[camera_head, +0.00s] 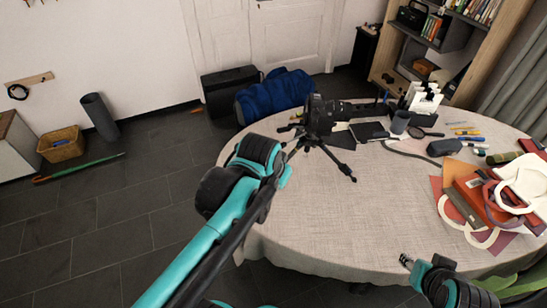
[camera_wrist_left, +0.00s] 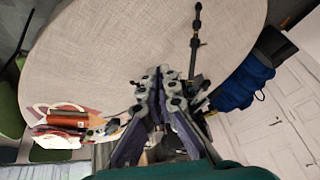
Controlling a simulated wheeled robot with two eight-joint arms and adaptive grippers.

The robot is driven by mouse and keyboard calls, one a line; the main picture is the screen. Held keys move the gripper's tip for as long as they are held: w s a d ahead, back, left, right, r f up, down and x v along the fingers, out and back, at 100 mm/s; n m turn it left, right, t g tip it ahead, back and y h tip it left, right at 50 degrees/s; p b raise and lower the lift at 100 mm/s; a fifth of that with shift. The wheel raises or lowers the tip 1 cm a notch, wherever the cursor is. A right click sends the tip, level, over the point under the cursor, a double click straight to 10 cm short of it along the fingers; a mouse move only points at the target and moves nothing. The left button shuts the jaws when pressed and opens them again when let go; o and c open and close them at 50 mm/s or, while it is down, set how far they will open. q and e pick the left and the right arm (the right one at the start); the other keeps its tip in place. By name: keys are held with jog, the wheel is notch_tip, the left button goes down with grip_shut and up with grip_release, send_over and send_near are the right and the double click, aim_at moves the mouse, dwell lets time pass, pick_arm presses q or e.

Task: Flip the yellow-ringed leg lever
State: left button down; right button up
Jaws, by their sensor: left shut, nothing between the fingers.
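A black tripod (camera_head: 325,140) with a camera (camera_head: 320,113) on top stands low on the round table (camera_head: 330,225), its legs spread. One leg (camera_head: 343,165) reaches toward the table's middle. In the left wrist view a dark tripod leg (camera_wrist_left: 195,40) lies just right of my fingers. I cannot make out a yellow ring or its lever in either view. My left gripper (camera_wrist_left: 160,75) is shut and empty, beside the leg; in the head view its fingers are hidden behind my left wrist. My right gripper (camera_head: 406,261) is at the table's front edge, its opening unclear.
A folder and bag pile (camera_head: 490,200) lies at the table's right. A pencil case (camera_head: 444,147), a dark cup (camera_head: 400,122) and a white holder (camera_head: 424,98) stand behind. A blue bag (camera_head: 275,95) sits on the floor beyond. The table's front middle is clear.

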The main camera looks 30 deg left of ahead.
pick_arm(q)
jog(key=w+a+f+m+g+p, duration=0.1)
jog(key=w+a+f+m+g, duration=0.1)
jog(key=w+a, duration=0.3)
jog(key=w+a+f+m+g+p, duration=0.1)
jog(key=w+a+f+g+p, duration=0.1)
jog(key=w, duration=0.9)
jog(key=a+f+g, duration=0.1)
jog(key=a+f, duration=0.1)
jog(key=a, duration=0.1)
jog(key=shift+w+a+m, duration=0.2)
jog(key=shift+w+m, duration=0.15)
jog(key=shift+m, duration=0.05)
pick_arm(e)
notch_tip(320, 180, up, 4)
jog(key=shift+f, duration=0.2)
pick_arm(q)
jog(key=shift+f, duration=0.1)
jog(key=f+b, duration=0.1)
jog(key=f, duration=0.2)
jog(key=f+b, duration=0.1)
jog(key=f, duration=0.6)
jog(key=shift+w+a+b, duration=0.15)
jog(key=shift+a+b, duration=0.1)
jog(key=shift+b, duration=0.15)
pick_arm(e)
notch_tip(320, 180, down, 3)
jog(key=shift+f, duration=0.1)
